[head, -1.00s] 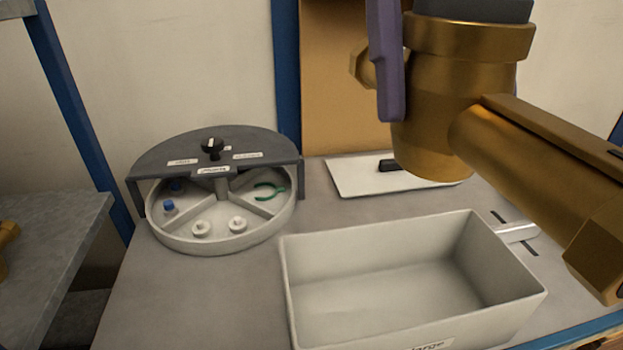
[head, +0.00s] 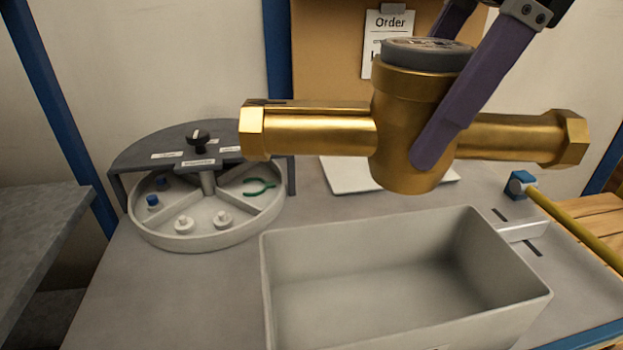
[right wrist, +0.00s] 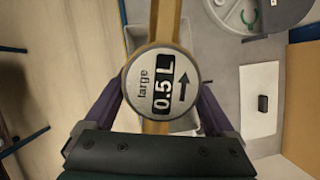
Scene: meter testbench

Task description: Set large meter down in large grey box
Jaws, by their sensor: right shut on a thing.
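The large meter (head: 398,130) is a brass body with a pipe stub on each side and a dark grey cap. My right gripper (head: 435,155) is shut on its body and holds it upright in the air, above and behind the box. In the right wrist view the meter's round face (right wrist: 161,84) reads "large 0.5 L", between the purple fingers. The large grey box (head: 350,235) stands open and empty on the bench below. It is partly hidden behind the meter in the right wrist view. My left gripper is not in view.
A round divided tray (head: 215,240) with small parts stands left of the box, under a dark half-cover (head: 135,157). A white plate (head: 345,178) lies behind the box. A yellow bar with a blue end (head: 520,184) is at right. An order sheet (head: 388,28) hangs behind.

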